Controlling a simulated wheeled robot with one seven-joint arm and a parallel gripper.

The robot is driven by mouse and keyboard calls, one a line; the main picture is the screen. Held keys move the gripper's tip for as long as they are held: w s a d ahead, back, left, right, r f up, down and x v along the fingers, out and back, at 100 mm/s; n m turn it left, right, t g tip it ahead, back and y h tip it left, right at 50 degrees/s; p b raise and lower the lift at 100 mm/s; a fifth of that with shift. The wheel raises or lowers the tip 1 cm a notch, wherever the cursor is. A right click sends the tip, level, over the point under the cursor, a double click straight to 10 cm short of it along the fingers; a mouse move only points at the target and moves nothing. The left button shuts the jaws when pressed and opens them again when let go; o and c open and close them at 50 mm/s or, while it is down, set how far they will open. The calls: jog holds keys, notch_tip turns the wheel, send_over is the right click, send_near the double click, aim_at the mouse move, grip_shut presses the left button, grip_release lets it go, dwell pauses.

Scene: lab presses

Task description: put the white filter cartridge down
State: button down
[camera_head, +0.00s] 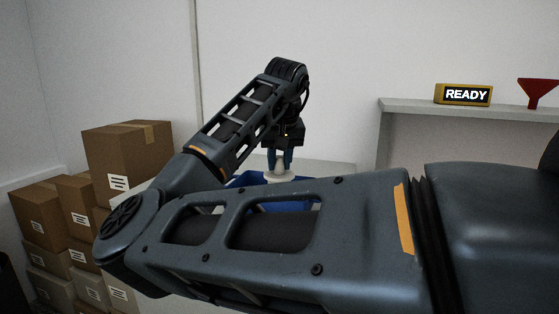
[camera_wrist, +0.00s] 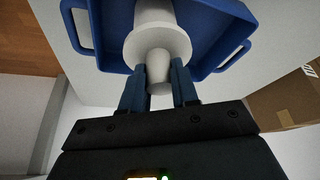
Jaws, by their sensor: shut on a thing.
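The white filter cartridge (camera_wrist: 157,42) is between the fingers of my gripper (camera_wrist: 159,85) in the wrist view. It has a wide round flange and a narrower stub that the blue fingers close around. In the head view, my gripper (camera_head: 280,160) points down with the white cartridge (camera_head: 278,176) at its fingertips, over a blue tray (camera_head: 238,180). The blue tray (camera_wrist: 215,32) also lies behind the cartridge in the wrist view. I cannot tell whether the cartridge touches the tray floor. My own arm hides much of the tray in the head view.
The tray rests on a pale surface (camera_head: 330,168). Stacked cardboard boxes (camera_head: 125,160) stand at the left. A shelf (camera_head: 450,108) at the right carries a READY sign (camera_head: 463,95) and a red funnel (camera_head: 538,90). A cardboard box (camera_wrist: 288,97) shows at the right of the wrist view.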

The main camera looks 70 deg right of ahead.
jog(key=shift+f, duration=0.2)
jog(key=c, duration=0.9)
grip_release()
jog(key=shift+o, duration=0.2)
jog(key=shift+r, duration=0.15)
jog(key=v, duration=1.2)
jog(key=shift+d, duration=0.1)
